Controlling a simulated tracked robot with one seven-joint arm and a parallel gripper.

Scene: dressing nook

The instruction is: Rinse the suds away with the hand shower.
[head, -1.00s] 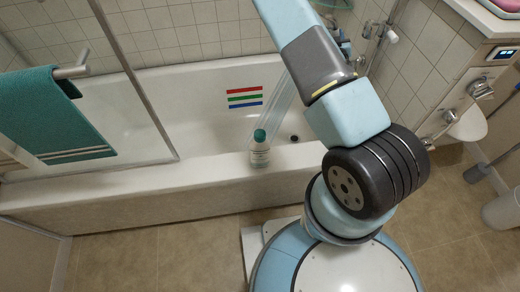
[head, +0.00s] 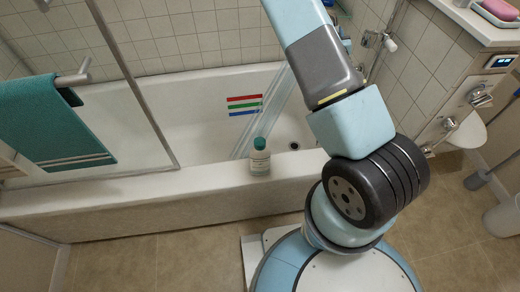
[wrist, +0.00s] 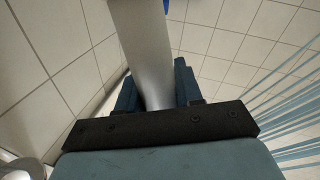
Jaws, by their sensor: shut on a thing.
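The hand shower (wrist: 142,45) shows in the wrist view as a pale grey tube running up out of the picture. My gripper (wrist: 157,85) is shut on it, with a dark blue finger on each side. Thin pale water streams (wrist: 290,108) show at the right of the wrist view. In the head view the streams (head: 266,122) slant down and left into the white bathtub (head: 180,112). My arm hides the gripper and the hand shower there. I cannot make out any suds on the visible tub surface.
Red, green and blue stripes (head: 244,105) mark the tub's inner wall. A glass screen and a teal towel (head: 45,120) are at the left. The drain (head: 294,146) is open to view.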

